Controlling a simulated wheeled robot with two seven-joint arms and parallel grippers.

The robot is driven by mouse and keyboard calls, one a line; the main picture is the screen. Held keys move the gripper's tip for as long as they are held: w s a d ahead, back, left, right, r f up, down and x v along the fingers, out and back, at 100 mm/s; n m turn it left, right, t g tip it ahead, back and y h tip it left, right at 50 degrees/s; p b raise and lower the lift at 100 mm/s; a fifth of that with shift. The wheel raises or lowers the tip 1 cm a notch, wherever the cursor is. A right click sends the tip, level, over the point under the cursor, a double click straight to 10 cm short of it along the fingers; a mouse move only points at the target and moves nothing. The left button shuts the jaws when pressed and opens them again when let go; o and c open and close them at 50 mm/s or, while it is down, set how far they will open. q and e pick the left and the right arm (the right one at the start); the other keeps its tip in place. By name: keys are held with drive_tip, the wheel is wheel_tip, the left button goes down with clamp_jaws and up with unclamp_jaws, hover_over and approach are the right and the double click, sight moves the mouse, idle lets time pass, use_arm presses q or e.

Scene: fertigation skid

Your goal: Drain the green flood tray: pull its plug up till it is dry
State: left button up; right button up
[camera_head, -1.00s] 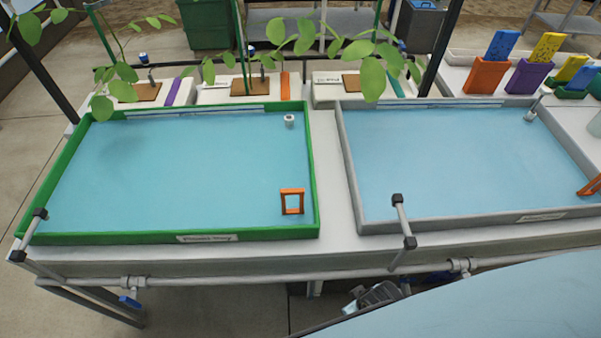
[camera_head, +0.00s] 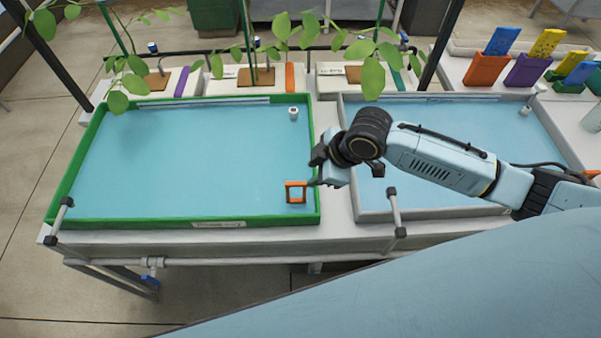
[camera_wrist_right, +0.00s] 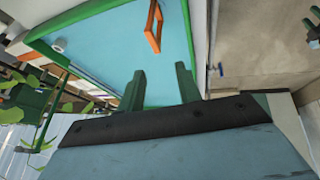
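The green flood tray (camera_head: 190,224) is on the left of the bench, with blue water across its floor. Its plug has an upright orange loop handle (camera_head: 296,192) near the front right corner. My right gripper (camera_head: 316,172) is just right of the handle, over the tray's right rim, apart from it. In the right wrist view the fingers of the right gripper (camera_wrist_right: 158,86) are spread with nothing between them. The orange handle (camera_wrist_right: 153,28) stands beyond the fingertips there. My left gripper is not in view.
A grey tray (camera_head: 440,211) with water stands to the right, partly behind my right arm. A small white fitting (camera_head: 293,112) sits at the green tray's back right. Leafy plants (camera_head: 372,78) overhang the back edge. Grey rods stand at the front edge.

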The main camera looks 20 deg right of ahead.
sight(297, 183)
drive_tip(key=shift+n+g, duration=0.3)
drive_tip(key=shift+n, duration=0.3)
drive_tip(key=x, duration=0.3)
drive_tip(key=w+x, duration=0.1)
drive_tip(key=x, duration=0.2)
drive_tip(key=d+x, duration=0.1)
drive_tip(key=x, duration=0.3)
drive_tip(key=shift+w+f, duration=0.1)
drive_tip(key=shift+w, duration=0.1)
drive_tip(key=shift+c, duration=0.2)
clamp_jaws()
